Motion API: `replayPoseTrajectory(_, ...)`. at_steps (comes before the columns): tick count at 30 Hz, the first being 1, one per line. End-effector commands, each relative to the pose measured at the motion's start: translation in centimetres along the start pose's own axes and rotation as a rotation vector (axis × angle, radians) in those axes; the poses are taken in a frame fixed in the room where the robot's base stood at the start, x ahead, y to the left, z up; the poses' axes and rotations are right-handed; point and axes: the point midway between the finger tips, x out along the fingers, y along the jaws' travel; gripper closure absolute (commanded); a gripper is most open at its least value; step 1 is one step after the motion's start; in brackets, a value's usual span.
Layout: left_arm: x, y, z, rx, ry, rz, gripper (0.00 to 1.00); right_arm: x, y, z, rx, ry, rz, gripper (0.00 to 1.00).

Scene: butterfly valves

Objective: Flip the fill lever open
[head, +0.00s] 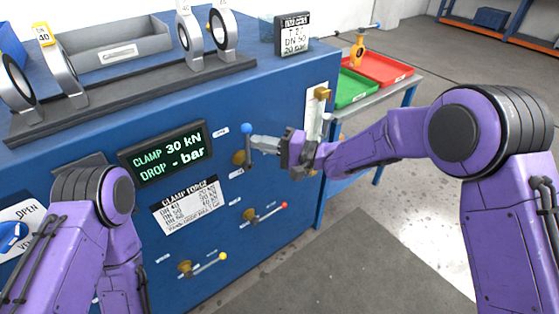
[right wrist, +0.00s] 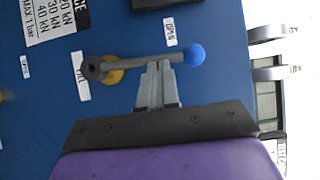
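The fill lever (head: 248,145) is a grey bar with a blue ball knob on the blue panel. It stands roughly upright in the head view, its knob on top, above its brass pivot (head: 238,158). In the right wrist view the lever (right wrist: 140,60) runs from the pivot to the blue knob, with an OPEN label (right wrist: 170,32) beside it and a FILL label near the pivot. My right gripper (head: 256,143) has its fingers together and empty, the tips at the bar just below the knob, apparently touching it. My left gripper is out of view.
Lower on the panel are a red-knobbed lever (head: 265,213) and a yellow-knobbed lever (head: 203,263). A display (head: 165,152) reads CLAMP 30 kN, DROP - bar. Valve rings stand on a dark rail (head: 130,98) on top. Green (head: 353,88) and red trays lie right, behind my right arm.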

Motion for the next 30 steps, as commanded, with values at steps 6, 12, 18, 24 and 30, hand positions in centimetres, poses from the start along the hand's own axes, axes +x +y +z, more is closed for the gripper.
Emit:
replayPoseTrajectory(6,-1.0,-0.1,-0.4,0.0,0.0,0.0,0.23,0.2,-0.2,0.1,-0.045,0.004,0.031,1.0)
replayPoseTrajectory(12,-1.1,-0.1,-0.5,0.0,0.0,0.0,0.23,0.2,-0.1,0.1,-0.056,0.006,0.039,1.0)
replayPoseTrajectory(18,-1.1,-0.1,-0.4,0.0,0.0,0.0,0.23,0.2,-0.1,0.1,-0.056,0.006,0.038,1.0)
replayPoseTrajectory(24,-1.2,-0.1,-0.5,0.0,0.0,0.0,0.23,0.1,-0.2,-0.1,-0.055,0.006,0.038,1.0)
replayPoseTrajectory(30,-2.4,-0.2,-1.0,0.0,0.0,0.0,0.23,-2.4,-0.6,-2.0,-0.055,0.012,0.037,1.0)
